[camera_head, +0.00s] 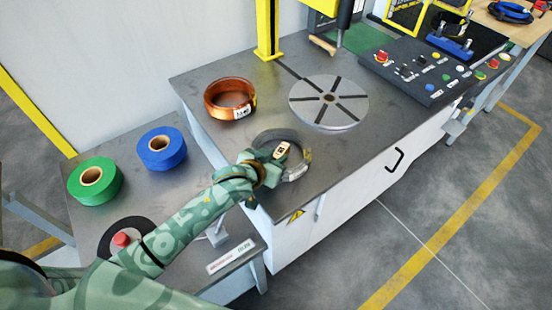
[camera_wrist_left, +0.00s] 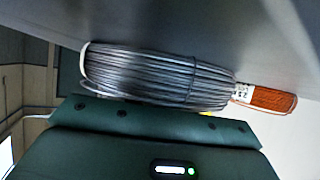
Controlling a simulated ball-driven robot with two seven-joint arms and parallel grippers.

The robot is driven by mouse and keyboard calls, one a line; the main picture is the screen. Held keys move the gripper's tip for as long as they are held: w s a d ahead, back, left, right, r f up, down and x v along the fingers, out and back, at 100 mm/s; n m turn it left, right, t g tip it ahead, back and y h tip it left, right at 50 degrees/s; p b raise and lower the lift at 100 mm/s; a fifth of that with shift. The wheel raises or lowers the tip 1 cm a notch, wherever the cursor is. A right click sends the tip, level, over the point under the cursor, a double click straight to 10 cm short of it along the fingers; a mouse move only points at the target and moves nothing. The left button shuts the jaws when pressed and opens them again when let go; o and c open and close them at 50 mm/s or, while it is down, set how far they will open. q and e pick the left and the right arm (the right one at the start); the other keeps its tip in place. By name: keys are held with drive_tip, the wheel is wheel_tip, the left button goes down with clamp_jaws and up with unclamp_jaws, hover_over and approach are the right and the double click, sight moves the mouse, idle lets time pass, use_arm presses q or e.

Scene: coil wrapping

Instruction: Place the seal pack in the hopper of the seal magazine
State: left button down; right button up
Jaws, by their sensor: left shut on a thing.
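I cannot make out a seal pack or the hopper of a seal magazine in either view. My left gripper (camera_head: 278,158) is at the near left edge of the grey steel table and is shut on a grey wire coil (camera_head: 299,170). The coil also shows close in front of the gripper body in the left wrist view (camera_wrist_left: 160,78), with a dark band around it. The fingertips are hidden there. My right gripper is in neither view.
A copper coil (camera_head: 217,112) with a white label and a slotted round turntable (camera_head: 345,118) stand on the steel table (camera_head: 345,166). Green (camera_head: 83,192) and blue (camera_head: 172,160) rolls sit on the lower side table. A control panel (camera_head: 436,68) is at the back right.

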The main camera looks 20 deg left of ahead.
use_arm(q)
drive_tip(key=shift+r, duration=0.1)
drive_tip(key=c, duration=1.3)
unclamp_jaws()
drive_tip(key=shift+o, duration=0.2)
